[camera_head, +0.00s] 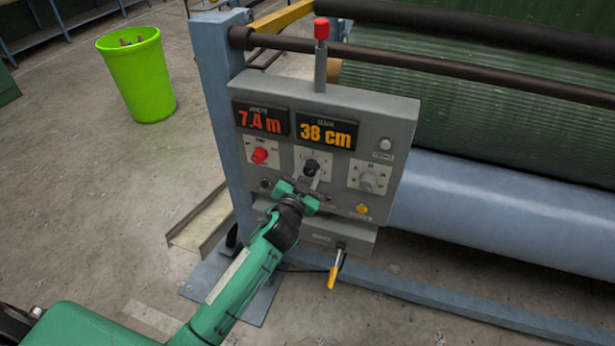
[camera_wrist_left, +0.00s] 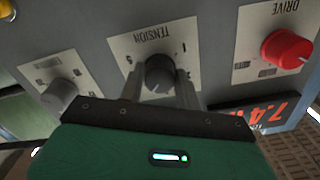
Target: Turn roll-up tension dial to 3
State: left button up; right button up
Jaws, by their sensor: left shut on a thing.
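The grey control panel (camera_head: 337,116) stands upright on the machine's blue post. The black tension dial (camera_head: 310,167) sits in the middle of its lower row, on a white plate. In the left wrist view the dial (camera_wrist_left: 160,72) shows under the label TENSION, upside down. My left gripper (camera_head: 309,176) reaches the panel from below, and its two fingers (camera_wrist_left: 161,84) are shut on the dial, one on each side. The dial's exact setting cannot be read; the fingers and the view angle hide part of the scale. My right gripper is not in view.
A red drive knob (camera_head: 260,156) is left of the dial and a grey knob (camera_head: 368,180) right of it. A yellow button (camera_head: 362,209) and a yellow-handled lever (camera_head: 334,272) sit lower. A green bin (camera_head: 138,75) stands on open floor.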

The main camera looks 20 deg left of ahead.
pick_arm(q)
jog(key=n, duration=0.3)
jog(key=shift+n, duration=0.4)
jog(key=n, duration=0.4)
jog(key=shift+n, duration=0.4)
jog(key=shift+f, duration=0.1)
jog(key=o, duration=1)
jog(key=shift+c, duration=0.2)
jog(key=shift+s, duration=0.55)
jog(key=s+b, duration=0.3)
jog(key=s, duration=0.9)
jog(key=shift+s+a, duration=0.2)
jog(key=shift+s, duration=0.2)
